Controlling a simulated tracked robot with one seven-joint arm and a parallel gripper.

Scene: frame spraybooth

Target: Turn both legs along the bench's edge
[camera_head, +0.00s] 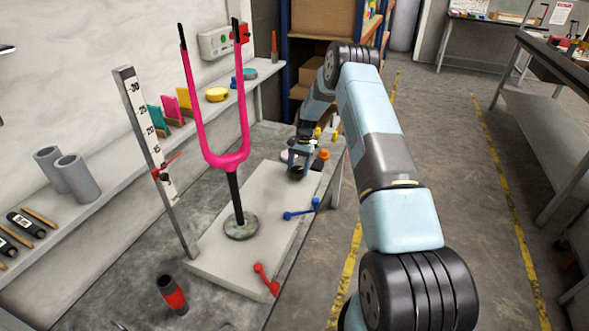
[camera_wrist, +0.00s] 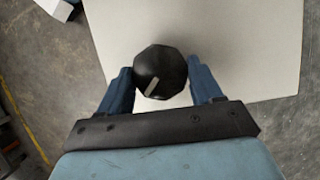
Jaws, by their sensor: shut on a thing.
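A bright pink two-legged fork (camera_head: 228,160) with black leg tips stands upright on a black stem. The stem rises from a round mottled base (camera_head: 241,227) on a pale grey board (camera_head: 215,258). Its two legs stand side by side in the picture, seemingly askew to the bench's edge (camera_head: 290,262). My gripper (camera_head: 300,152) is at the board's far end, well apart from the fork. In the wrist view my gripper (camera_wrist: 160,88) is shut on a black faceted knob (camera_wrist: 160,68) with a pale pointer mark. The fork is out of the wrist view.
A ruled upright scale (camera_head: 145,130) stands left of the fork. A blue lever (camera_head: 300,212) and a red lever (camera_head: 266,278) lie along the board's right side. A black-and-red cylinder (camera_head: 172,295) stands in front. Grey tubes (camera_head: 77,177) stand on the wall shelf.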

